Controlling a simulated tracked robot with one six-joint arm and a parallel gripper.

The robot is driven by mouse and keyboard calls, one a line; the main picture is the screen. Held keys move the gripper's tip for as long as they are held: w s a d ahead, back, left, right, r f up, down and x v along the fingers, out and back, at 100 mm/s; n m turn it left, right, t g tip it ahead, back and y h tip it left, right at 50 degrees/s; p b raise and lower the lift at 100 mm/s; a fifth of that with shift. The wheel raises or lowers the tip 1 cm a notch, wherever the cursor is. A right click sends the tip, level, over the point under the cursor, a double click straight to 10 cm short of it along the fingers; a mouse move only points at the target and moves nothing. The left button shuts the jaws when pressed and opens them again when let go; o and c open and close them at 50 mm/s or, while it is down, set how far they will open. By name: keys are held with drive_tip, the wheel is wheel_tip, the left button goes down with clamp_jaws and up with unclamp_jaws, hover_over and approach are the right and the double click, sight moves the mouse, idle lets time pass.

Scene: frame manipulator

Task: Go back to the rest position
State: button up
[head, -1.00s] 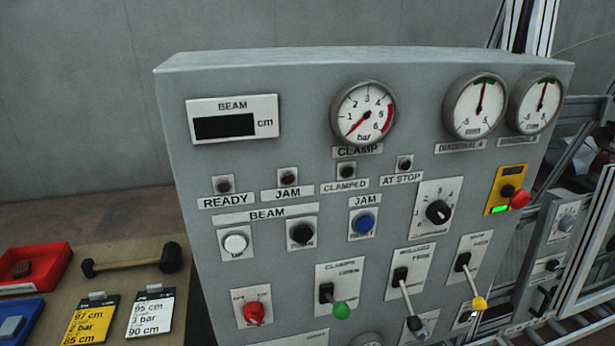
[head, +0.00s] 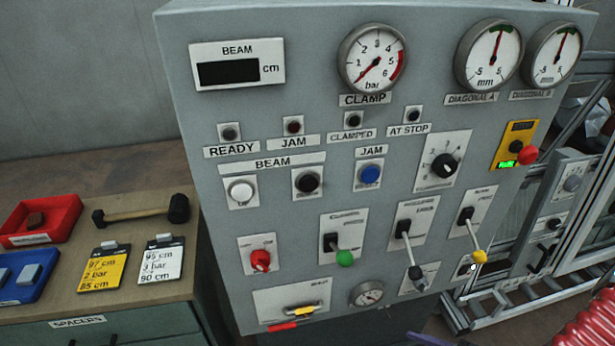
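The grey control panel (head: 300,120) fills the middle of the head view. It carries a dark BEAM display (head: 229,71), a CLAMP gauge (head: 373,58) with its needle at the low end, and two diagonal gauges at the upper right. My gripper is not in view.
A wooden-topped cabinet (head: 110,308) stands at left with a red tray (head: 62,214), a blue tray (head: 40,283), a mallet (head: 140,214), a yellow card (head: 103,271) and a white card (head: 160,265). A metal frame (head: 500,300) and a red coiled hose (head: 590,330) are at right.

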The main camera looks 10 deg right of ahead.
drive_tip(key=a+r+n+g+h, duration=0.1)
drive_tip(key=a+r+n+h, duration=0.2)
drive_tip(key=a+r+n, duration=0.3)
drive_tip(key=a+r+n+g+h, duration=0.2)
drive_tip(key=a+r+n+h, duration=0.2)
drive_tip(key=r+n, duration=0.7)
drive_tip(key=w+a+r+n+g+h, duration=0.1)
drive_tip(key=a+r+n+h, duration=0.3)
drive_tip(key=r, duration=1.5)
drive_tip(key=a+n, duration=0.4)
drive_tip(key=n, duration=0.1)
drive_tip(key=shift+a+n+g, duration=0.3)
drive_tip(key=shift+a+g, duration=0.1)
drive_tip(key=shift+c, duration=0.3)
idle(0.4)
